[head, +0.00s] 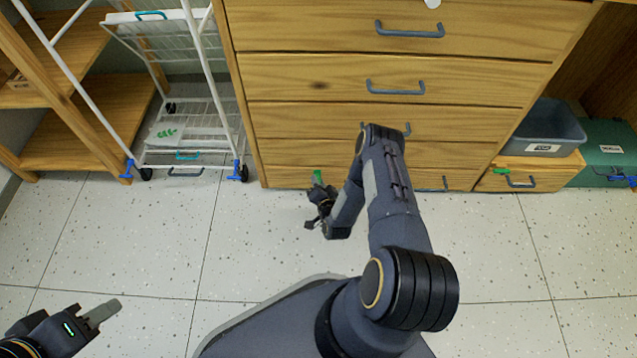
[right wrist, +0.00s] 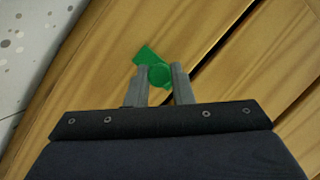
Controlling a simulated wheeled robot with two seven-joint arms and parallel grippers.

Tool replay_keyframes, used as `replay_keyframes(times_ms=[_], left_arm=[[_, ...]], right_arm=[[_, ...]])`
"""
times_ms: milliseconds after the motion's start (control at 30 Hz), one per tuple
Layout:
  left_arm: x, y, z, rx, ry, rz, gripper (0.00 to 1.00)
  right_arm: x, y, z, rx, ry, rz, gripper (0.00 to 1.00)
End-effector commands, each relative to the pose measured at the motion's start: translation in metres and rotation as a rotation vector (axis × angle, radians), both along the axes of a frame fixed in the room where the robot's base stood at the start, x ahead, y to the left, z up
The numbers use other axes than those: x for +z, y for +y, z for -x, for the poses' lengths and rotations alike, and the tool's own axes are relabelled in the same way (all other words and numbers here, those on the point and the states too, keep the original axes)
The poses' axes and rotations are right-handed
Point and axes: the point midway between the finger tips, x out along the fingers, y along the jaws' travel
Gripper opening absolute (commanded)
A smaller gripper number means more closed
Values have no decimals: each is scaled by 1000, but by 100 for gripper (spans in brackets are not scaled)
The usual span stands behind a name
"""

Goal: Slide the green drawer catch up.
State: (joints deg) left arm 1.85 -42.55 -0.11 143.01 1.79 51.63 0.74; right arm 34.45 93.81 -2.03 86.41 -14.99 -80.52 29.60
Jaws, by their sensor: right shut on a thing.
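The green drawer catch (right wrist: 154,70) is a small green piece with a round knob, on the wooden drawer front in the right wrist view. My right gripper (right wrist: 160,78) is shut on the catch's knob, one finger on each side. In the head view the right gripper (head: 317,200) is low at the bottom drawer of the wooden chest (head: 395,72), with a bit of the green catch (head: 318,177) showing just above it. My left gripper (head: 103,312) is at the lower left over the floor, away from the chest; its finger opening is not clear.
A second green catch (head: 501,171) sits on a small drawer at the right, under a grey bin (head: 548,130). A green box (head: 606,155) is beside it. A white wire cart (head: 190,130) stands left of the chest. The speckled floor (head: 150,230) in front is clear.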

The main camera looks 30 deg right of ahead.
Motion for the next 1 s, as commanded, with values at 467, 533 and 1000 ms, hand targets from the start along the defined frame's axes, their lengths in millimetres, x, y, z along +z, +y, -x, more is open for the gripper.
replay_keyframes(times_ms=[467, 533, 1000], left_arm=[[-1, 0, 0, 0, 0, 0, 36], [0, 0, 0, 0, 0, 0, 36], [29, 0, 0, 0, 0, 0, 36]], right_arm=[[3, -1, -3, -2, -12, 5, 43], [3, -1, -2, -2, -10, 4, 43], [22, 15, 57, -1, -9, 4, 43]])
